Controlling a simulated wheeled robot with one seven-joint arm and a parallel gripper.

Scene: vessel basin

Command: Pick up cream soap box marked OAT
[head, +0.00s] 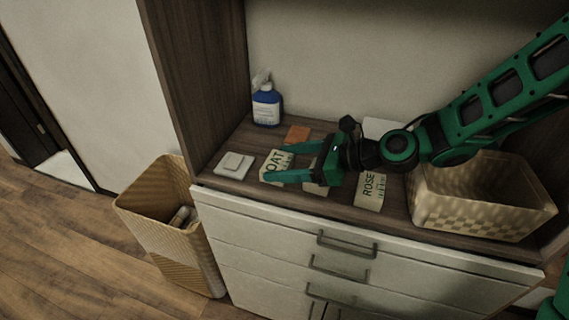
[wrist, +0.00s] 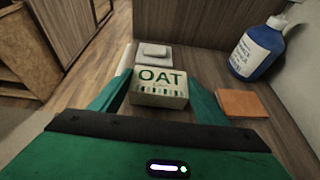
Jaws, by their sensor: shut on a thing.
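The cream soap box marked OAT (head: 275,166) is at the left part of the wooden counter in the head view. It also shows in the wrist view (wrist: 159,88), with its green lettering facing up. My green gripper (head: 284,163) reaches in from the right, with one finger on each side of the box. It is shut on the box. The wrist view shows the fingers (wrist: 157,94) along the box's left and right sides. Whether the box touches the counter is hard to tell.
A blue spray bottle (head: 266,106) and an orange-brown block (head: 298,133) lie behind the box. A white soap dish (head: 234,165) is left of it. A box marked ROSE (head: 370,190) and a woven basket (head: 480,222) are right. A tan bin (head: 168,226) stands on the floor.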

